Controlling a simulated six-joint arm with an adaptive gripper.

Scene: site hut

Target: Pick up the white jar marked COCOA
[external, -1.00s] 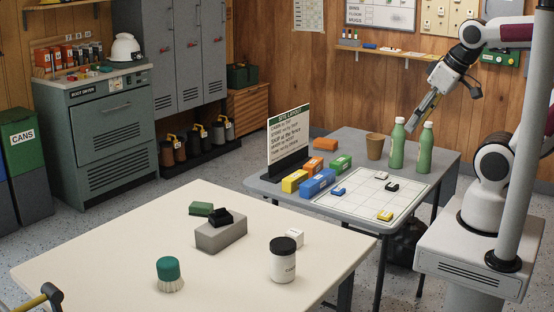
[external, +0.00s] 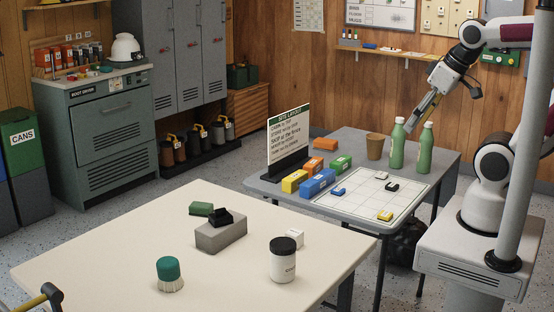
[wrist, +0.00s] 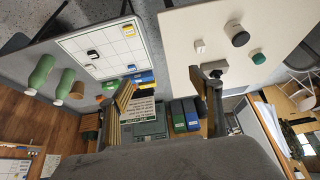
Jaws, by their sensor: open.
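The white jar (external: 283,266) with a black lid stands upright on the cream table at the front. Its label faces the camera but is too small to read clearly. In the wrist view the jar (wrist: 232,27) shows near the top, with its dark lid toward me. My gripper (external: 411,126) is raised above the far grey table near the green bottles, well away from the jar. In the wrist view my gripper (wrist: 167,80) has its two fingers wide apart, with nothing between them.
The grey table holds green bottles (external: 397,147), a brown cup (external: 375,147), coloured boxes and an upright sign (external: 289,136).

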